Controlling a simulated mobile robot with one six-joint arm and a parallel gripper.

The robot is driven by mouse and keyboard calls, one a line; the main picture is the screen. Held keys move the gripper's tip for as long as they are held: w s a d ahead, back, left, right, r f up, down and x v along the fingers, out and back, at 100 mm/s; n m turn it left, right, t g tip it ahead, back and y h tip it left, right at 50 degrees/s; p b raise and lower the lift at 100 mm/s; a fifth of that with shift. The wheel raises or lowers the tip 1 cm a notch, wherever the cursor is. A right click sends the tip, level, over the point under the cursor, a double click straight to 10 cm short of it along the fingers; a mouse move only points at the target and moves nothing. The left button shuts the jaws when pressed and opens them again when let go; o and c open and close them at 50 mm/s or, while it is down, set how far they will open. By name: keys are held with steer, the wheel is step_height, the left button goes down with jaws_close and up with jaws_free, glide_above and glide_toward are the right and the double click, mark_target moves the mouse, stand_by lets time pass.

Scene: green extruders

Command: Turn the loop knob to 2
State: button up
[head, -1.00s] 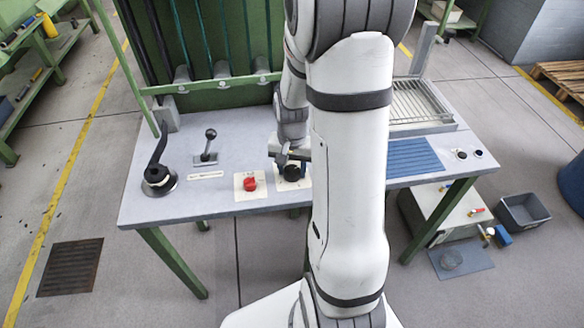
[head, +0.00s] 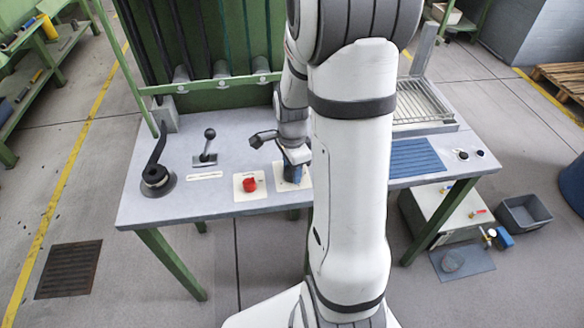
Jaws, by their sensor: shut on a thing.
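My gripper (head: 293,173) reaches down onto the white plate (head: 277,181) right of the red knob, on the grey bench top. Its jaws are shut where the black knob stands. My gripper now hides that knob, so its pointer cannot be read. The red knob (head: 250,184) sits on its own white plate to the left, clear of my gripper. The markings on both plates are too small to read, so I cannot tell from lettering which is the loop knob.
A black-knobbed lever (head: 208,146) and a larger dark handle on a round base (head: 157,177) stand to the left on the bench (head: 222,128). A blue ribbed mat (head: 414,158) and a wire rack (head: 420,101) lie right. My arm covers the middle.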

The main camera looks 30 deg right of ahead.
steer(key=m, duration=0.4)
steer(key=shift+m, duration=2.2)
steer(key=o, duration=1)
step_height(320, 180, up, 8)
steer(key=shift+f, duration=0.1)
